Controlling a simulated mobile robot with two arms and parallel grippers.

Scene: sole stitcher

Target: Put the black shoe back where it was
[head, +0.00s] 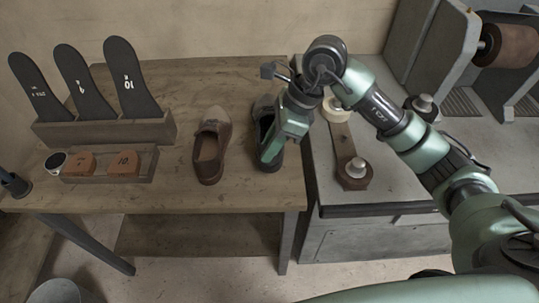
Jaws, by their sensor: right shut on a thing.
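The black shoe (263,107) is on the wooden table near its right end, its toe towards the wall. It appears to rest on the tabletop. My right gripper (272,150) is over the shoe from the right and shut on it; the gripper hides much of its right side and opening. The brown shoe (210,150) stands just to the left, apart from the black one. My left gripper is not in view.
A wooden rack (105,131) holds several dark numbered sole shapes. In front are a block tray (140,178) and a small round cup (55,162). Table space behind the shoes is clear.

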